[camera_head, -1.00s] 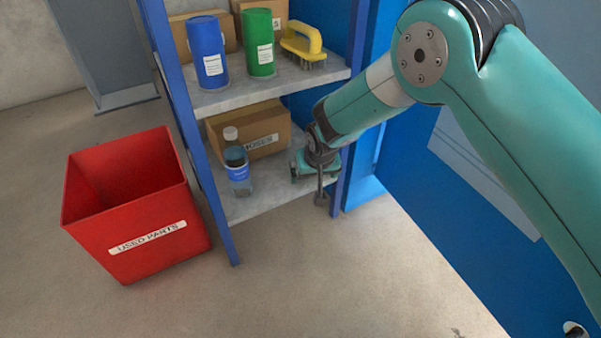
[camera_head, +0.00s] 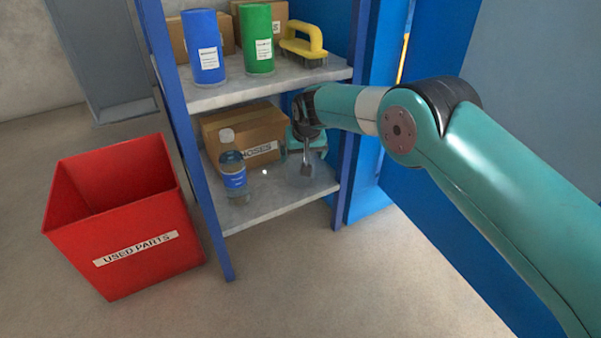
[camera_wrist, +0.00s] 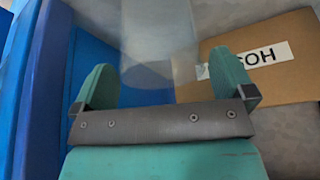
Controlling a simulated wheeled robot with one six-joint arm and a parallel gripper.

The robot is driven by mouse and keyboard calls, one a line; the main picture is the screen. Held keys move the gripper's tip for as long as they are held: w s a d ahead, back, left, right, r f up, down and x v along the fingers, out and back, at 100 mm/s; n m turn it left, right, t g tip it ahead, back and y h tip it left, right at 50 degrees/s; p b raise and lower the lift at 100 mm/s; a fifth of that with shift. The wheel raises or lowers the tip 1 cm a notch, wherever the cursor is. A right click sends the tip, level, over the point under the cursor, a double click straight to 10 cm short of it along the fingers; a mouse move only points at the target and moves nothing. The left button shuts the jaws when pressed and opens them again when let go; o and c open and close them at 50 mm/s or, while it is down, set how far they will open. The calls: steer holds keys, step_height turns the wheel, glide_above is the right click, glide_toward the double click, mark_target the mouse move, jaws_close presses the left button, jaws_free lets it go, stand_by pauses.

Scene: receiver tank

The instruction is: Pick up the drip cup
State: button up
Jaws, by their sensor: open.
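My gripper (camera_head: 307,155) is open at the right end of the lower shelf, with its fingers pointing down. In the wrist view my gripper (camera_wrist: 165,75) shows two teal fingers spread wide apart. A faint, see-through shape, which looks like the clear drip cup (camera_wrist: 150,75), lies between and beyond the fingers. I cannot tell whether either finger touches it. In the head view the cup (camera_head: 302,174) is very faint and partly hidden by my gripper.
A cardboard box marked HOSES (camera_head: 225,130) and a clear bottle with a blue label (camera_head: 233,178) stand left of my gripper. The upper shelf (camera_head: 275,82) holds a blue can, a green can and a yellow-handled brush. A red USED PARTS bin (camera_head: 140,255) stands left on the floor.

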mark_target(300, 156)
steer(key=shift+w+b+x, duration=0.2)
steer(key=shift+b+x, duration=0.55)
steer(key=shift+x, duration=0.45)
steer(key=shift+w+a+f, duration=0.15)
steer(key=shift+w+f, duration=0.1)
steer(key=shift+f, duration=0.05)
steer(key=c, duration=0.7)
steer(key=shift+o, duration=0.2)
steer(key=shift+r, duration=0.1)
